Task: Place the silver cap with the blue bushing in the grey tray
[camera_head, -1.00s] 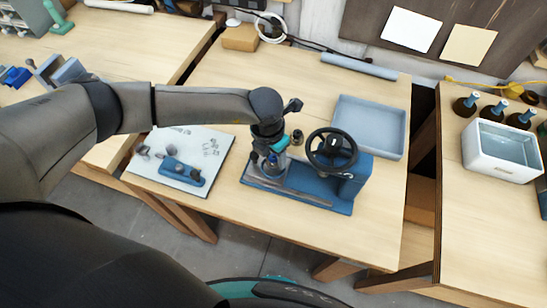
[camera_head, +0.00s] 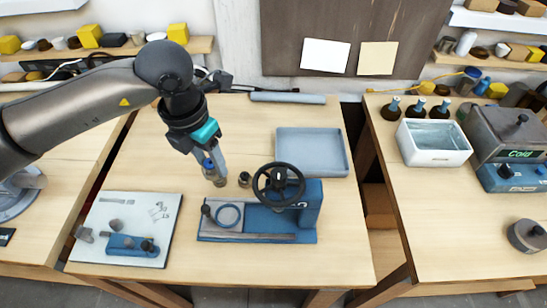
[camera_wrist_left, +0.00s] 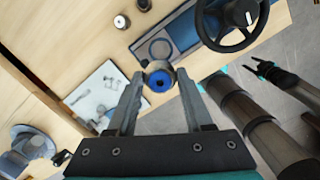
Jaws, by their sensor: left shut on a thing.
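My left gripper (camera_head: 214,178) is shut on the silver cap with the blue bushing. It holds them in the air, left of the blue press and away from the tray. The grey tray (camera_head: 311,133) is empty, at the back right of the middle table.
The blue press (camera_head: 305,210) with a black handwheel (camera_head: 278,185) stands in front of the tray. A small dark round part (camera_head: 245,179) is beside it. A white board (camera_head: 165,215) with loose parts lies at left. Bare wood lies between gripper and tray.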

